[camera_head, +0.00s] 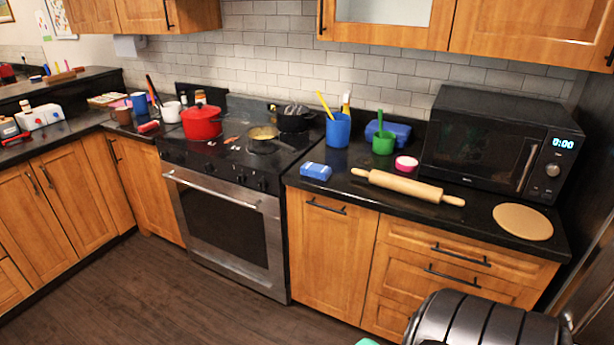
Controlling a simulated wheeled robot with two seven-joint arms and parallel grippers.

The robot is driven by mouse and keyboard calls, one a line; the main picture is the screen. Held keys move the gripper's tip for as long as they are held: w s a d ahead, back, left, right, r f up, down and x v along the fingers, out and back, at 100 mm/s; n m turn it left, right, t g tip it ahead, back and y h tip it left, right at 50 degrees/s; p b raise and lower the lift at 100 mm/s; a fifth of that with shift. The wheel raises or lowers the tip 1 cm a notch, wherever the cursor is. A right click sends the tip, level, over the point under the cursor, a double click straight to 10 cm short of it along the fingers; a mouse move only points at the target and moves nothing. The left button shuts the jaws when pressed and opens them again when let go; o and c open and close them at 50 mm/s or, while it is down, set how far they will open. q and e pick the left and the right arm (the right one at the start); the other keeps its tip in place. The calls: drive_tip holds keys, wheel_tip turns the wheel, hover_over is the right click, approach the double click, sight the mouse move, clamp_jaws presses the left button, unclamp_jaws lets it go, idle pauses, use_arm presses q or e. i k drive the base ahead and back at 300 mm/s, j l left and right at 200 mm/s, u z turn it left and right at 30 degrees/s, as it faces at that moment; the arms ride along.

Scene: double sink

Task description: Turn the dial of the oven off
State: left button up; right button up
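The oven (228,225) stands in the middle of the left half, with a steel front, a dark window and a long bar handle (215,190). Its door is shut. A dark control panel (212,170) with several small black dials runs above the handle. The dials are too small and dark to tell their settings. Neither of my grippers shows in the head view.
A red pot (202,121) and a pan (263,134) sit on the cooktop. A rolling pin (408,187), blue cup (338,130) and microwave (480,145) stand on the right counter. The wooden floor (165,290) before the oven is clear.

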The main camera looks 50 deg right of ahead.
sight(209, 168)
drive_tip(key=i+j+z, duration=0.1)
drive_tip(key=z, duration=0.35)
drive_tip(key=i+j+z, duration=0.25)
drive_tip(key=z, duration=0.25)
drive_tip(key=i+j+z, duration=0.1)
drive_tip(key=z, duration=0.35)
drive_tip(key=j+z, duration=0.45)
drive_tip(key=i+l, duration=0.05)
